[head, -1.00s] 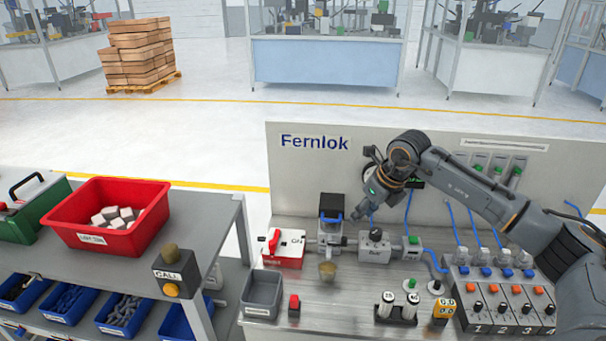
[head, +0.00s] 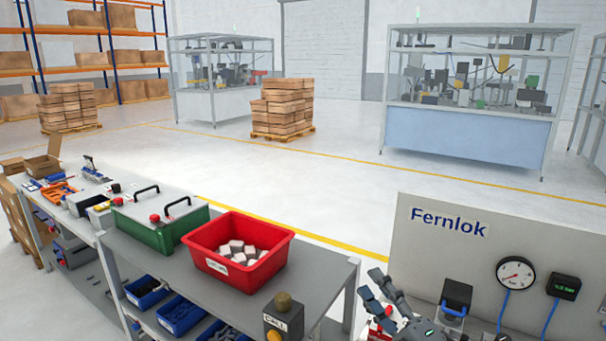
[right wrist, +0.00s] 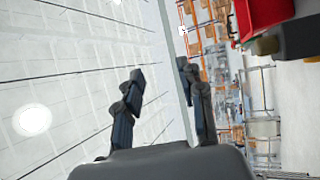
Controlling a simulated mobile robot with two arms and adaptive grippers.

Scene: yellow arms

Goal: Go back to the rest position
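My right gripper (head: 378,290) shows at the bottom of the head view, in front of the Fernlok panel (head: 420,255) and to the right of the grey shelf bench. In the right wrist view its two dark fingers (right wrist: 160,95) stand apart with nothing between them. It is raised clear of the bench, and the wrist camera looks towards the ceiling and the far hall. My left gripper is not in view.
A red bin (head: 222,268) with pale blocks stands on the grey bench (head: 318,300), beside a green case (head: 150,232). A yellow-topped call box (head: 283,318) stands at the bench's front right. A gauge (head: 515,274) is on the panel. Open floor lies behind.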

